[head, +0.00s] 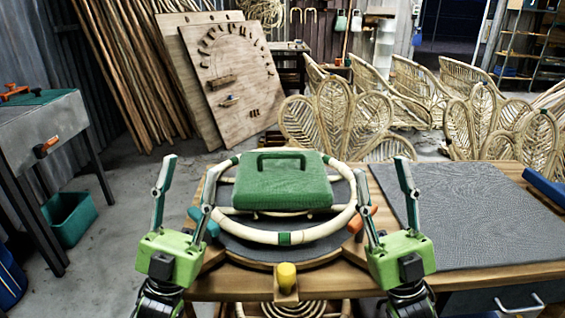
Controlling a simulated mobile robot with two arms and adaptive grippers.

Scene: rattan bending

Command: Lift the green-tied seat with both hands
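The seat is a round cream rattan ring (250,235) with green ties (285,239). It rests on a round dark plate on the wooden bench, and a green block with a handle (283,185) sits over its middle. My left gripper (189,166) is open and empty, with its fingers pointing up at the ring's left edge. Its right finger overlaps that edge in the picture. My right gripper (383,166) is open and empty, fingers up, just right of the ring's right edge. Whether either finger touches the ring I cannot tell.
A teal clamp (205,224) and an orange clamp (362,222) flank the ring. A yellow knob (287,275) stands in front. A grey mat (470,215) covers the bench's right part. Rattan chair backs (345,115) stand behind; a metal table (45,130) stands left.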

